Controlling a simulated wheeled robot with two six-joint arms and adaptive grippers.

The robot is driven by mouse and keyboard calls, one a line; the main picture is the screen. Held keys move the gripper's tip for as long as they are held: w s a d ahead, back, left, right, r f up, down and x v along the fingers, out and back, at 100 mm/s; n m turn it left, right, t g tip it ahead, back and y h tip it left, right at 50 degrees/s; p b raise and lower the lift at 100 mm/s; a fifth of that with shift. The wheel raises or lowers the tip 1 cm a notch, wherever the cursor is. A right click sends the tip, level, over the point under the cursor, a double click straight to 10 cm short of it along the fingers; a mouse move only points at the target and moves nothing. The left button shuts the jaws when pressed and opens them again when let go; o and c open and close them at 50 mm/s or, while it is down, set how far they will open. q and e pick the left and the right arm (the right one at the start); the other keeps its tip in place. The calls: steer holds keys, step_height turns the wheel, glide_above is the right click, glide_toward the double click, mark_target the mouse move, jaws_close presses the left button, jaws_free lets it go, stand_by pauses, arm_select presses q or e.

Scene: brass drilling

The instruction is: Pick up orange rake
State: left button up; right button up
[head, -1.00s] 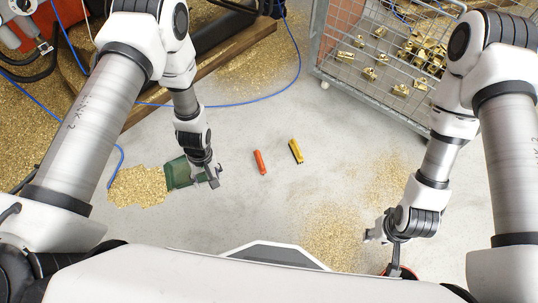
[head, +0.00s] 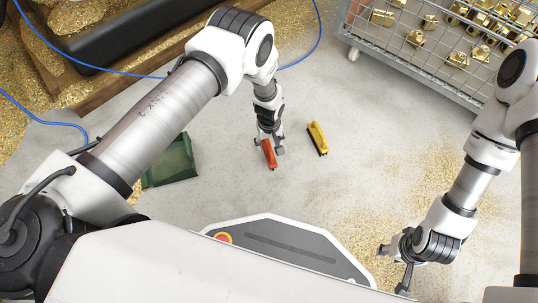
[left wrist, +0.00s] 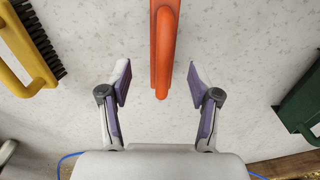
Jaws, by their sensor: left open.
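The orange rake (head: 271,160) lies on the concrete floor, partly hidden by my left gripper (head: 269,146) in the head view. My left gripper is open directly above it. In the left wrist view the rake's orange handle (left wrist: 164,40) runs between the two spread fingers of my left gripper (left wrist: 160,85), with a gap on each side. My right gripper (head: 388,249) is low at the right, far from the rake; its fingers are too small to read.
A yellow brush (head: 317,138) with dark bristles lies just right of the rake. A green dustpan (head: 172,163) lies to the left. A wire cage (head: 415,62) of brass parts stands at upper right. Brass shavings (head: 430,190) cover floor patches; the floor around the rake is clear.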

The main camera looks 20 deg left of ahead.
arm_select(q)
step_height(320, 180, down, 5)
steer(key=b, duration=0.3)
steer(key=shift+s+f, duration=0.15)
steer(key=shift+r, duration=0.2)
jaws_close()
steer(key=shift+r, duration=0.1)
